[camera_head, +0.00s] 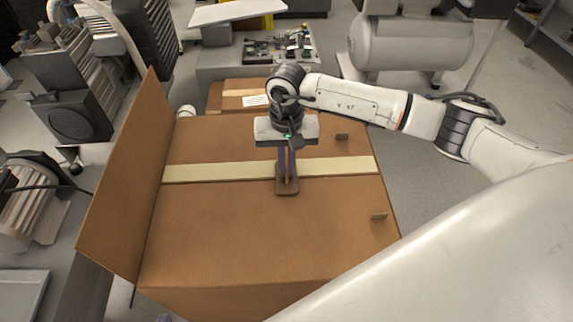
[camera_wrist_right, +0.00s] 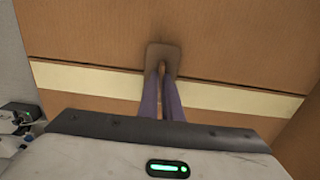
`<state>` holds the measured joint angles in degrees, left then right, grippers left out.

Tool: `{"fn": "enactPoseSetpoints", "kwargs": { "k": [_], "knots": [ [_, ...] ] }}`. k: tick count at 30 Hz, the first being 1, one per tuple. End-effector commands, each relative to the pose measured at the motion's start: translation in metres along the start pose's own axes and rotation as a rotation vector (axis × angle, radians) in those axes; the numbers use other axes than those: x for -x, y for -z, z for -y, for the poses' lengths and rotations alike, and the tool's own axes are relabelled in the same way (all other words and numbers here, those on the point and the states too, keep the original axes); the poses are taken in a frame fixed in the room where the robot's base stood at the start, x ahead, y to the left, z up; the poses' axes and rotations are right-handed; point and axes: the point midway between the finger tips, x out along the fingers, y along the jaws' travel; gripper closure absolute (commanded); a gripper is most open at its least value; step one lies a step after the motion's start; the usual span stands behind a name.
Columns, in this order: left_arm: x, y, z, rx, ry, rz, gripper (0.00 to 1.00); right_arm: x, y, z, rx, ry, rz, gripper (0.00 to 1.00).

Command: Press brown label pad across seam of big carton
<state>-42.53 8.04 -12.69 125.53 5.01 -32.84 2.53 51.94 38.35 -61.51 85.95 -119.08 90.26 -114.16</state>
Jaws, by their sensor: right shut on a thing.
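The big carton (camera_head: 215,235) fills the middle of the head view, its top panels closed and one large side flap (camera_head: 130,185) standing up at the left. A pale yellow tape strip (camera_head: 225,171) runs across the carton top and also shows in the right wrist view (camera_wrist_right: 90,80). My right gripper (camera_head: 287,172) points down, its purple fingers shut on the brown label pad (camera_head: 287,188). The pad (camera_wrist_right: 162,53) lies at the strip, overlapping it; whether it touches the carton is unclear. A small purple tip (camera_head: 165,318) at the bottom edge may be my left gripper; its fingers are not readable.
A smaller taped carton (camera_head: 235,95) stands behind the big one. Compressor parts crowd the left bench; a grey tank (camera_head: 410,45) stands at the back right. Floor right of the carton is clear.

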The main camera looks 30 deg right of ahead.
Motion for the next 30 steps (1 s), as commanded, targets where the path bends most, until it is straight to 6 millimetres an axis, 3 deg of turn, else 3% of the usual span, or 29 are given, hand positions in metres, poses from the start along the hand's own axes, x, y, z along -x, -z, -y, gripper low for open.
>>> {"fn": "enactPoseSetpoints", "kwargs": {
  "k": [30],
  "knots": [
    [-0.0045,-0.005,0.0013,0.0,0.0,0.0,1.0,-0.0083,-0.0002,-0.0005,0.0,-0.001,0.0,1.0]
  ]
}}
